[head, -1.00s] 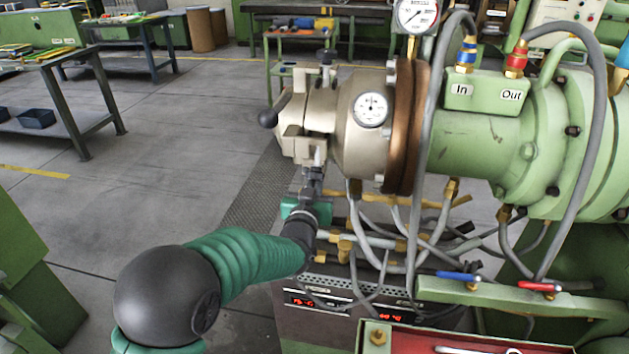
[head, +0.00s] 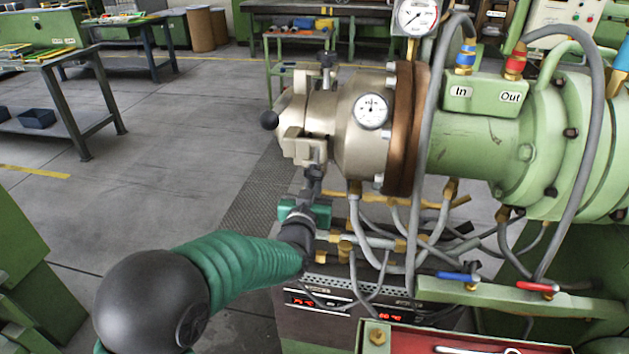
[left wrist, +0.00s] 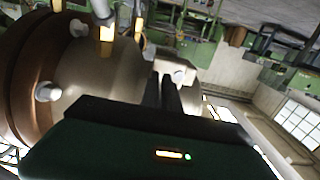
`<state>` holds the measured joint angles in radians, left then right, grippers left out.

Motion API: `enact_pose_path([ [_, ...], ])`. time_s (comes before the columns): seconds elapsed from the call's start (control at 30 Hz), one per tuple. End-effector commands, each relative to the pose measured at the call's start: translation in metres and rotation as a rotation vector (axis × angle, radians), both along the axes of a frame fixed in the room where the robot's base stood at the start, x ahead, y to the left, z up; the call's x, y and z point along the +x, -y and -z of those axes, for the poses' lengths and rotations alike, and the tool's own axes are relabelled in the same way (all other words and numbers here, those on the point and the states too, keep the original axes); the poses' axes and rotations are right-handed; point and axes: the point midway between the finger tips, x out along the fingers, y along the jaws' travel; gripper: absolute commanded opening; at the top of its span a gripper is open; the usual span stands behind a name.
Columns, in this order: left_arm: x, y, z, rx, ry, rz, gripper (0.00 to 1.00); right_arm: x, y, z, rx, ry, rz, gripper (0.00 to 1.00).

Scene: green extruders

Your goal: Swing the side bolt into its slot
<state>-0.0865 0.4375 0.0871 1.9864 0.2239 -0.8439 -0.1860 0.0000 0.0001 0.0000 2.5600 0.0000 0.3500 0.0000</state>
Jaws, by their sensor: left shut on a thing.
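The extruder head (head: 345,140) is a beige metal body with a round dial, at the end of the green extruder barrel (head: 450,145). The side bolt (head: 311,153) is on the lower near side of its front end, mostly hidden by my gripper. My left gripper (head: 313,178) reaches up from below and is shut on the bolt. In the left wrist view my dark fingers (left wrist: 172,95) meet a light metal piece (left wrist: 176,72) beside the beige body. Whether the bolt sits in its slot cannot be told. My right gripper is not in view.
Grey hoses and brass fittings (head: 380,240) crowd the space below and right of my gripper. A control box with red displays (head: 340,310) stands beneath.

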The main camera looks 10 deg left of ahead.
Motion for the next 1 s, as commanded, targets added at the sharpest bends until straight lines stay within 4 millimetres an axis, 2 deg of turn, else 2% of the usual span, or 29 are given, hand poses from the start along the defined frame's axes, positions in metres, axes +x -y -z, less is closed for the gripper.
enact_pose_path([
  [0.03, 0.0024, -0.0009, -0.0237, -0.003, 0.047, -0.003, 0.00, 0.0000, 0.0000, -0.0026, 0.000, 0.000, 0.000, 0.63],
  [0.33, 0.0030, -0.0008, -0.0177, -0.003, 0.036, -0.003, 0.00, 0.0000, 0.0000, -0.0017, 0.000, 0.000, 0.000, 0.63],
  [0.67, -0.0022, -0.0007, -0.0274, -0.003, 0.030, -0.003, 0.00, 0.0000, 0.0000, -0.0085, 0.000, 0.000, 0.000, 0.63],
  [1.0, -0.0027, -0.0007, -0.0266, -0.003, 0.028, -0.003, 0.00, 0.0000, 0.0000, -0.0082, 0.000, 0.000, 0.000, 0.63],
])
